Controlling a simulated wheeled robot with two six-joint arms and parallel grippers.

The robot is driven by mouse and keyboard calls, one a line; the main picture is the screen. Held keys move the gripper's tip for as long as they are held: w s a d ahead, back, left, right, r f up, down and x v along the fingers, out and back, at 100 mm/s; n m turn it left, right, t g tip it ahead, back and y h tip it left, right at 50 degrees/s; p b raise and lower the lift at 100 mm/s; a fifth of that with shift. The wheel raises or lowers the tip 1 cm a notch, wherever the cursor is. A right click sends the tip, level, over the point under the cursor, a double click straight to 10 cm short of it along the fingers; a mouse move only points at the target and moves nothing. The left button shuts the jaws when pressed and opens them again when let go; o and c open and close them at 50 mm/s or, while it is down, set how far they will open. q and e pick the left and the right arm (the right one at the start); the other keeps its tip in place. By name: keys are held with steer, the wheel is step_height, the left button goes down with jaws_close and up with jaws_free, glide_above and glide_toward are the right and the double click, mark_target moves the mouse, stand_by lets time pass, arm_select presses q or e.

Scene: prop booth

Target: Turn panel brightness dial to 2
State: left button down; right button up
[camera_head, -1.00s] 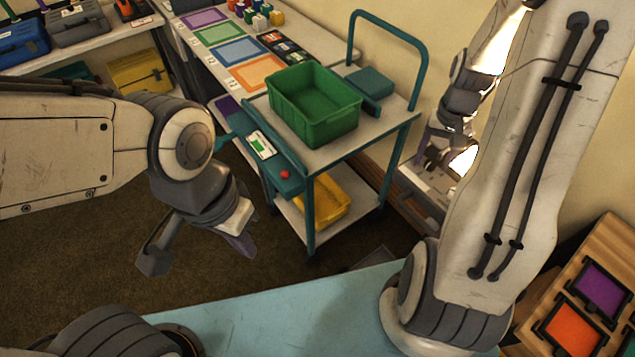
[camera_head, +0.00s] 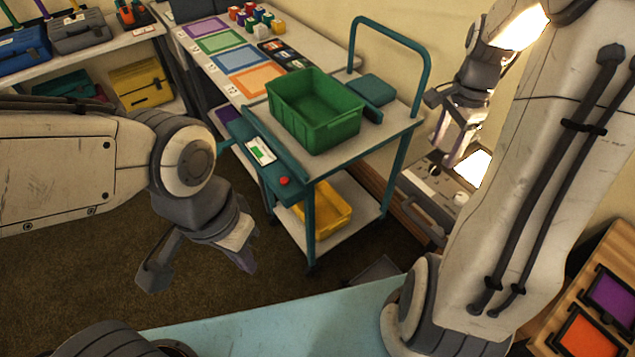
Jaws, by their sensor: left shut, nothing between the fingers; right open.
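A grey case (camera_head: 425,196) stands low at the right, beside the cart. Its top face carries small dark and light fittings, too small to tell which is the brightness dial; no number can be read. A brightly lit white panel (camera_head: 473,170) shows at its right side, partly cut off by my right arm. My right gripper (camera_head: 452,154) is open with its fingers pointing down, just above the back of the case; contact cannot be told. My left gripper (camera_head: 247,262) is shut and empty, hanging over the floor left of the cart.
A teal cart (camera_head: 345,160) with a green bin (camera_head: 315,112) and a yellow tray (camera_head: 325,207) stands between my grippers. A long table (camera_head: 330,47) with coloured mats is behind. A pale blue surface (camera_head: 280,322) lies in front.

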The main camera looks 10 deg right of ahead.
mark_target(437, 166)
step_height(437, 166, up, 6)
steer(key=f, duration=0.1)
steer(key=a+r+n+p, duration=0.2)
steer(key=a+n, duration=0.5)
steer(key=a, duration=0.6)
steer(key=s+a+r+n+p, duration=0.1)
steer(key=s+a+n, duration=0.4)
steer(key=a, duration=0.3)
steer(key=s+a+n+p, duration=0.2)
steer(key=s+a+n, duration=0.3)
steer(key=a+n, duration=0.3)
steer(key=shift+s+a+r+y, duration=0.25)
steer(key=shift+a+r+y, duration=0.05)
steer(key=shift+r+y, duration=0.1)
steer(key=s+a+f+n, duration=0.1)
steer(key=s+a+n, duration=0.1)
steer(key=s+n, duration=0.3)
steer(key=shift+s+a, duration=0.25)
steer(key=shift+s, duration=0.05)
steer(key=shift+f, duration=0.1)
